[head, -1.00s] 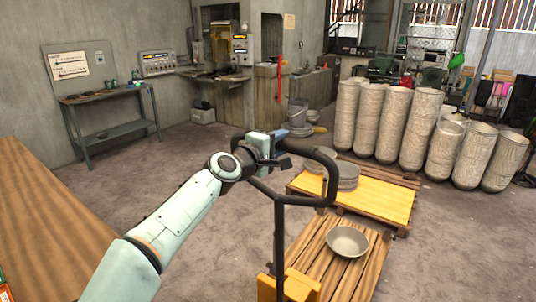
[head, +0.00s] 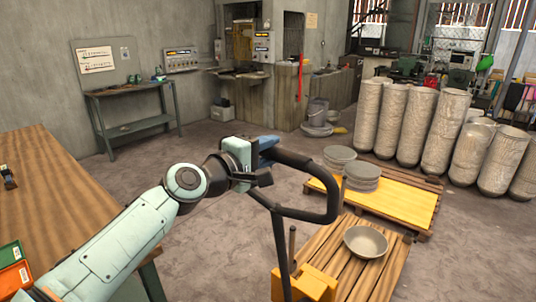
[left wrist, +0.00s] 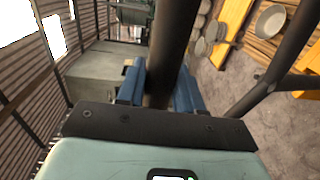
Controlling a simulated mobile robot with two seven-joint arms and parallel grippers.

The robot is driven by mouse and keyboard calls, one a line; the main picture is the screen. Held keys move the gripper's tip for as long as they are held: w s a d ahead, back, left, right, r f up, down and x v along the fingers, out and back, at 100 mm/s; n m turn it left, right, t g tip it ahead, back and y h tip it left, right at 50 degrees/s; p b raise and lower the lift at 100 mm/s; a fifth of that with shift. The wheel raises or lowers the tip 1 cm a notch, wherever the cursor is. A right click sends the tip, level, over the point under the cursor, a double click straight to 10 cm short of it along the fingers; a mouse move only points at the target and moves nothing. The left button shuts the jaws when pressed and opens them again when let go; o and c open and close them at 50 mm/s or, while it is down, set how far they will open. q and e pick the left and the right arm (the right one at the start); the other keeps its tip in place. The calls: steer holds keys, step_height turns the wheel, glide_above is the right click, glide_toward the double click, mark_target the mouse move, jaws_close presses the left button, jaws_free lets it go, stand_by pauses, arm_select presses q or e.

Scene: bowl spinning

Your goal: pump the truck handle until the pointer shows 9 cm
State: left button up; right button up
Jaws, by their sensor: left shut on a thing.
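The pallet truck's handle is a black loop (head: 334,190) on a dark shaft (head: 282,250) that leans slightly left at its top. The truck's orange body (head: 310,284) is at the bottom of the head view. My left gripper (head: 271,149) is shut on the upper left part of the loop. In the left wrist view the blue jaws (left wrist: 160,88) lie on either side of the dark bar (left wrist: 174,45). I cannot make out a pointer or its scale. My right gripper is not in view.
A pallet with a grey bowl (head: 366,242) is beyond the truck. Behind it, stacked plates (head: 362,178) sit on a yellow-topped pallet (head: 400,207). Tall clay cylinders (head: 405,125) stand at the right. A wooden table (head: 60,195) is at the left. The floor between is clear.

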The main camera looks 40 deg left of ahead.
arm_select(q)
steer(key=shift+w+f, duration=0.15)
steer(key=shift+f, duration=0.25)
